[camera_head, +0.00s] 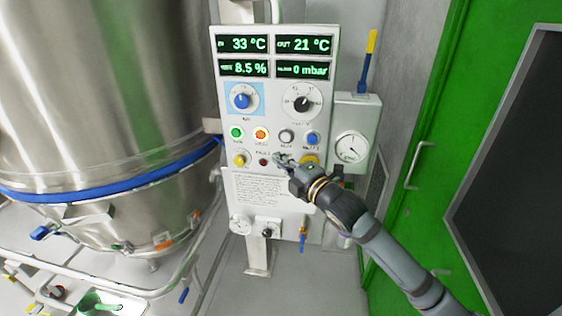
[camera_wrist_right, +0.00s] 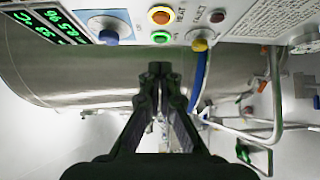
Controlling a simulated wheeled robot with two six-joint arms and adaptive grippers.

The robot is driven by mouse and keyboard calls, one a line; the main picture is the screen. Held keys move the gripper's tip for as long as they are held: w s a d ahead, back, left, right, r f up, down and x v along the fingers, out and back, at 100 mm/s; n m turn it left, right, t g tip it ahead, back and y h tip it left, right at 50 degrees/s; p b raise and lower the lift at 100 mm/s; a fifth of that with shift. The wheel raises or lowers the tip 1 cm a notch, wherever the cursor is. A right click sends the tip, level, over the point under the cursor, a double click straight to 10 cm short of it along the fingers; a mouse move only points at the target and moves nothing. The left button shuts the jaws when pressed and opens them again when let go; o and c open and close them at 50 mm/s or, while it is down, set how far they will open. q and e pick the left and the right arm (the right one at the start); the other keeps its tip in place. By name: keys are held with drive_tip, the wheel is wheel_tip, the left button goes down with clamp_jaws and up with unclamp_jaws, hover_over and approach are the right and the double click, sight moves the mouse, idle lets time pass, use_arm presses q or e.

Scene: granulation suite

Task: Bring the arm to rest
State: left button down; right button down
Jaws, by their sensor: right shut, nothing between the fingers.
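My right gripper (camera_head: 281,159) is in front of the lower button row of a white control panel (camera_head: 262,100) in the head view. Its arm reaches in from the lower right. In the right wrist view the gripper (camera_wrist_right: 160,68) has its fingers together with nothing between them. The wrist view shows the fingertips apart from the panel's buttons, in front of the steel vessel. A yellow knob (camera_head: 239,159) and a dark red light (camera_head: 263,162) are to the left of the gripper. My left gripper is not in either view.
A large steel vessel (camera_head: 110,80) with a blue band stands at the left. A gauge box (camera_head: 351,146) is beside the panel. A green door (camera_head: 425,110) with a handle is at the right. Pipe rails (camera_head: 120,283) run at the lower left. Grey floor shows below the panel.

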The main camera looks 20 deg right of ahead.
drive_tip(key=shift+s+r, duration=0.1)
idle(0.3)
drive_tip(key=w+d+f+m+g+h, duration=0.15)
drive_tip(key=d+f+m, duration=0.3)
drive_tip(key=f, duration=0.75)
drive_tip(key=w+d+f+m+g+h, duration=0.1)
drive_tip(key=d+f+m+g+h, duration=0.3)
drive_tip(key=f, duration=0.7)
drive_tip(key=s+d+f+m+g, duration=0.15)
drive_tip(key=s+f, duration=0.25)
drive_tip(key=f, duration=0.7)
drive_tip(key=s+d+f+m+g, duration=0.1)
drive_tip(key=s+d+f+m, duration=0.15)
drive_tip(key=f, duration=0.75)
drive_tip(key=s+a+f+m+g, duration=0.2)
drive_tip(key=s+f+m+g, duration=0.25)
drive_tip(key=s+f, duration=1.65)
drive_tip(key=s+a+f+m+g, duration=0.1)
drive_tip(key=s+a+f, duration=0.1)
drive_tip(key=s, duration=0.5)
drive_tip(key=s+a+f+m+g+y, duration=0.1)
drive_tip(key=s+a+f, duration=0.2)
drive_tip(key=s, duration=0.5)
drive_tip(key=s+a+f+g, duration=0.2)
drive_tip(key=s+f, duration=0.2)
drive_tip(key=s, duration=0.3)
drive_tip(key=shift+s+a+m, duration=0.25)
drive_tip(key=shift+a+m, duration=0.1)
drive_tip(key=shift+m, duration=0.05)
